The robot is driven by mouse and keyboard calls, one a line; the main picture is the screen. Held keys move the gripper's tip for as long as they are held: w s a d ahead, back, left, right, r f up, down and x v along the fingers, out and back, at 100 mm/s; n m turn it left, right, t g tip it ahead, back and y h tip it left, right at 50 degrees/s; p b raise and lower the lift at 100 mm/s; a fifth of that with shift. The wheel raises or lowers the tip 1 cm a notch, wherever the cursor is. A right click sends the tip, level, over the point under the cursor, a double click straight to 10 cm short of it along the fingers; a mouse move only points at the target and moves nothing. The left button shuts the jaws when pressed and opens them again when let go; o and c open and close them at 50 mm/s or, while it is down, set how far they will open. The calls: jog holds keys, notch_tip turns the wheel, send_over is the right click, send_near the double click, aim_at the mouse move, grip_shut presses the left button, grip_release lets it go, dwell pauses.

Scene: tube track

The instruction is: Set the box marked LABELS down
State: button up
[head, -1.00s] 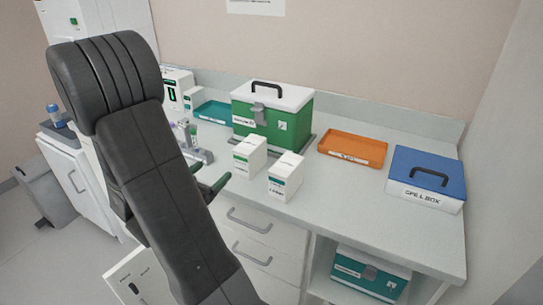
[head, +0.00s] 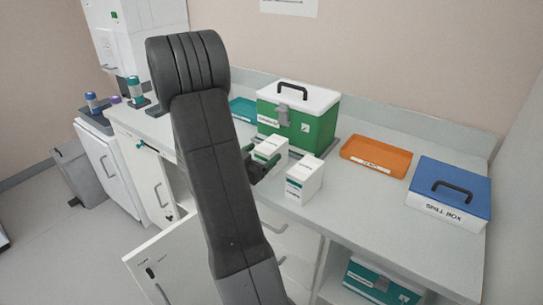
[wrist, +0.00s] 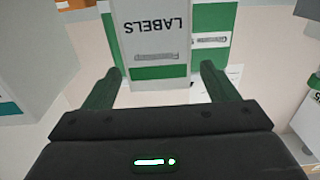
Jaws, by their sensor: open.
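The white LABELS box (wrist: 158,35) has a green band and shows in the wrist view with its lettering upside down. It appears to be the left of two small white boxes in the head view (head: 271,149), standing upright on the counter (head: 345,205). My gripper (wrist: 158,90) is open, one dark green finger on each side of the box's near end, with a visible gap on the right. In the head view my gripper (head: 262,163) is at the box's front left, and my arm hides part of the counter. The box's base is partly hidden.
A second white box (head: 304,182) stands close on the right. A green case with a white lid (head: 298,120) stands behind. An orange tray (head: 375,157) and a blue-lidded spill box (head: 448,195) are further right. A teal tray (head: 243,108) is behind my arm.

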aim_at(269, 146)
jog(key=shift+p+x, duration=0.3)
jog(key=shift+x, duration=1.7)
jog(key=shift+f, duration=0.1)
jog(key=c, duration=1.2)
